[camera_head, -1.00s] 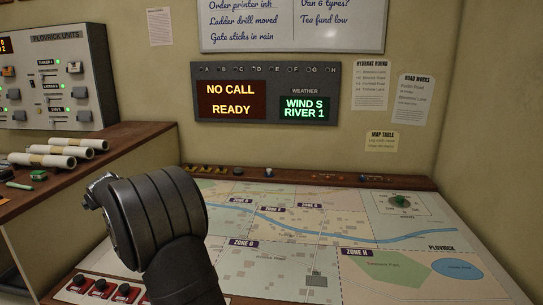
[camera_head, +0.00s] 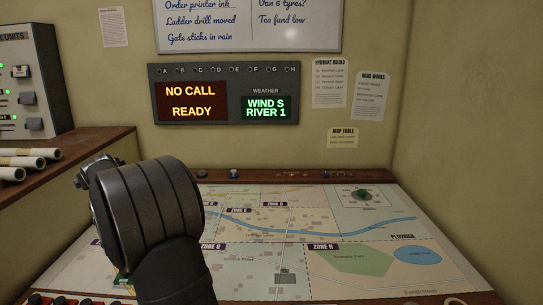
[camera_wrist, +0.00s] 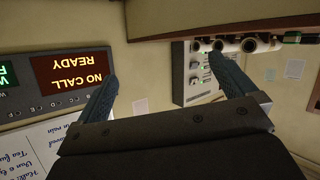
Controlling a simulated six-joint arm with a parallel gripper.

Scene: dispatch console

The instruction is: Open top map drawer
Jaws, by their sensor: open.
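No map drawer shows in either view. The map table (camera_head: 375,285) spreads across the lower part of the head view, with zone labels and a blue river on its top. My arm's dark rounded wrist stands in front of its left part and hides some of the map. In the wrist view my gripper (camera_wrist: 165,85) is open, its two blue fingers wide apart with nothing between them. It points toward the wall and the units panel, and that picture is upside down. In the head view the fingers are hidden behind my wrist.
A display board (camera_head: 225,92) and a whiteboard (camera_head: 250,22) hang on the back wall. A side counter (camera_head: 70,170) at left carries rolled papers (camera_head: 22,165) and a units panel (camera_head: 25,85). Red buttons (camera_head: 60,301) line the table's front left edge. Small items stand on the back ledge.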

